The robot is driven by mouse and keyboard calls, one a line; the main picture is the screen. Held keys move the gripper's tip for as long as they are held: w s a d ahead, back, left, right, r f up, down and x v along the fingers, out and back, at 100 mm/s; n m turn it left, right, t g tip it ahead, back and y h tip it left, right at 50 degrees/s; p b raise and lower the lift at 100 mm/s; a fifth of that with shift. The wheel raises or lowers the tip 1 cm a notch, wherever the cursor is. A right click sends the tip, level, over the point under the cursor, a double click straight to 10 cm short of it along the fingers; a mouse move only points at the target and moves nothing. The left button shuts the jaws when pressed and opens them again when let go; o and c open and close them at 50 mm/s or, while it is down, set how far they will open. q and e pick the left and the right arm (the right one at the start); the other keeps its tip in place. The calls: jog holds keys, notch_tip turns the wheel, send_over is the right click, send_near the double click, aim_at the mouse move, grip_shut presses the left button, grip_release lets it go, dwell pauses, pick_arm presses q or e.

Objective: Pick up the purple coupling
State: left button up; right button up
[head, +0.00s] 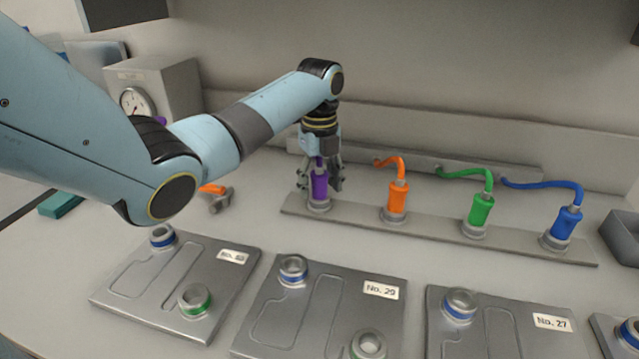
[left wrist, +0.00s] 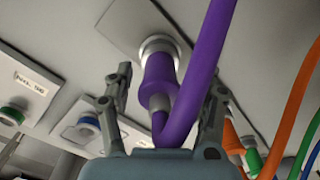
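The purple coupling (head: 319,184) stands upright in the leftmost seat of the grey holder strip (head: 342,213). In the left wrist view the purple coupling (left wrist: 158,80) sits in a round metal collar, with its purple hose running up past the camera. My left gripper (head: 320,188) points down around the coupling. In the left wrist view the fingers of my left gripper (left wrist: 165,85) are spread, one on each side of the coupling, with visible gaps. My right gripper shows in neither view.
Orange (head: 396,197), green (head: 480,210) and blue (head: 566,223) couplings with hoses stand to the right on the same strip. Several grey battery plates with ringed ports, such as No. 29 (head: 325,325), lie in front. A box with a gauge (head: 155,90) stands at the back left.

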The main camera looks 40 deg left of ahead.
aim_at(323, 167)
pick_arm(q)
grip_shut()
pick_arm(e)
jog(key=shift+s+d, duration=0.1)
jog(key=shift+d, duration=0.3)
pick_arm(q)
jog(key=shift+r, duration=0.15)
jog(key=shift+r, duration=0.25)
jog(key=r, duration=0.3)
jog(key=shift+w+d+r, duration=0.1)
jog(key=shift+d+r, duration=0.25)
jog(key=w+d+r+p, duration=0.2)
jog(key=d+r, duration=0.4)
jog(key=d, duration=0.4)
jog(key=shift+d+r, duration=0.3)
jog(key=shift+d, duration=0.1)
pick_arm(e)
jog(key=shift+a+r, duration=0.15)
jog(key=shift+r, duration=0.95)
